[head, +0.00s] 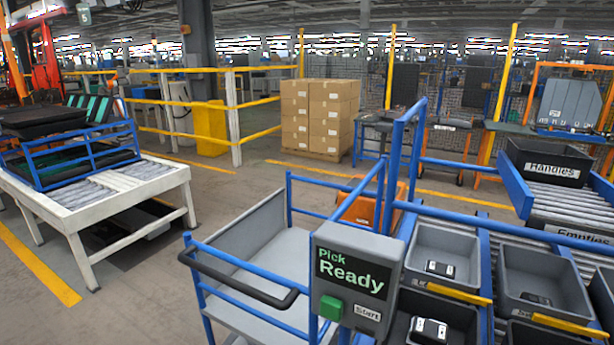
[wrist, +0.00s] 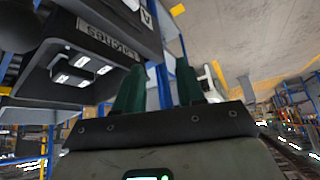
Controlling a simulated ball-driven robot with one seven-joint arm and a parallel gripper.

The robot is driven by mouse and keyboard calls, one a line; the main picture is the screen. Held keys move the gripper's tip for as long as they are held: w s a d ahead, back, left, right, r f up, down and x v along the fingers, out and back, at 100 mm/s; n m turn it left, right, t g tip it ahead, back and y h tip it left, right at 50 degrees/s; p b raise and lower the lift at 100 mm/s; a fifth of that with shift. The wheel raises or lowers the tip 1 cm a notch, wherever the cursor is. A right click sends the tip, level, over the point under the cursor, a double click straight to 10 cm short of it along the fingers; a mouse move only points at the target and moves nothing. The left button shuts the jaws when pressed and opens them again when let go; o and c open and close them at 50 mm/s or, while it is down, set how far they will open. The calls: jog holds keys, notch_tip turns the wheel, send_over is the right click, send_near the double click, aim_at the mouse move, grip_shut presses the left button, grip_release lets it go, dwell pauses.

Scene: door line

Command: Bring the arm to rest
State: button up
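My gripper (wrist: 160,85) shows in the wrist view, with two dark green fingers standing apart and bare space between them. It is open and I see nothing held in it. The wrist view appears upside down. A dark bin (wrist: 58,75) with a label that seems to read "Latches" is at the left of the fingers, with shiny parts in it. My arm does not show in the head view, so its overall pose is hidden.
In the head view a "Pick Ready" panel (head: 352,275) stands by a blue-railed cart (head: 245,235). Grey bins (head: 445,250) are close at right. A white conveyor table (head: 95,205) is at left, stacked cartons (head: 318,115) behind. Open floor lies between.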

jog(key=s+d+f+m+g+h, duration=0.2)
jog(key=s+f+m, duration=0.2)
jog(key=s, duration=0.7)
jog(key=s+d+f+m+g+h, duration=0.2)
jog(key=s+f+m, duration=0.2)
jog(key=s+f, duration=0.3)
jog(key=s, duration=0.4)
jog(key=shift+s+h, duration=0.2)
jog(key=shift+h, duration=0.1)
jog(key=shift+d, duration=0.2)
